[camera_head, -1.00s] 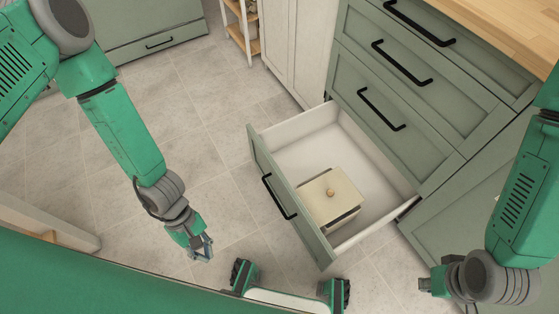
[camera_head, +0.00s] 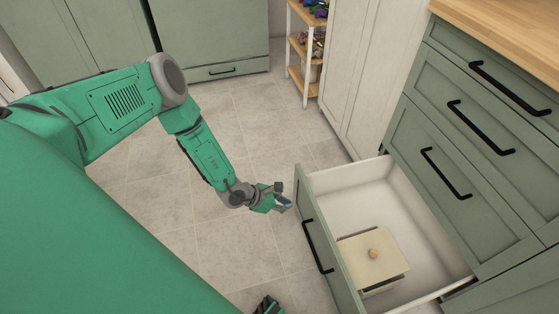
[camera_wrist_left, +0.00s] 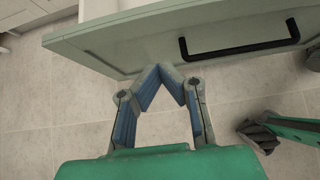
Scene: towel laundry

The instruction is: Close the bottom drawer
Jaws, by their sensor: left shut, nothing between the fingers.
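The bottom drawer (camera_head: 323,243) is pulled out of the green cabinet, with its black handle (camera_head: 317,246) on the front panel. A cream box with a round knob (camera_head: 372,262) sits inside it. My left gripper (camera_head: 285,198) is shut and empty beside the far end of the drawer front, on its outer side. In the left wrist view the fingertips (camera_wrist_left: 159,68) meet close to the drawer front (camera_wrist_left: 130,45), left of the handle (camera_wrist_left: 240,50). I cannot tell whether they touch it.
Closed drawers with black handles (camera_head: 446,173) are above the open one. The tiled floor (camera_head: 240,245) left of the drawer is clear.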

